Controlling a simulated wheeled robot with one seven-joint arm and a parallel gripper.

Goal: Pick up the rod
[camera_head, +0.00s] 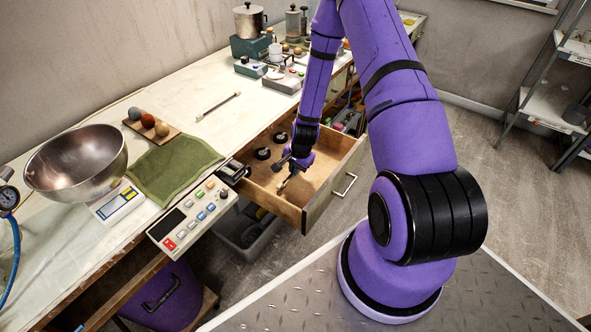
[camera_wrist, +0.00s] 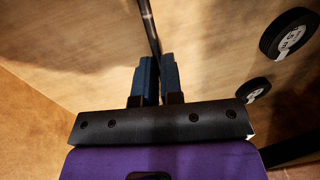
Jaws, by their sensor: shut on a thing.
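A thin dark rod (camera_wrist: 149,27) shows in the wrist view, running up from between the fingers of my gripper (camera_wrist: 152,68). The two blue-grey fingers are closed on it, and they hide its lower part. In the head view my gripper (camera_head: 285,166) is down inside the open wooden drawer (camera_head: 321,190). A small pale piece (camera_head: 283,184) shows just below the gripper there; I cannot tell whether it is part of the rod. Whether the rod touches the drawer floor is not clear.
Two black discs lie in the drawer, one of them at upper right in the wrist view (camera_wrist: 288,34). Drawer walls surround my gripper. A button panel (camera_head: 193,215) sits at the bench edge. Another slim bar (camera_head: 217,105) lies on the bench, near a green cloth (camera_head: 176,168).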

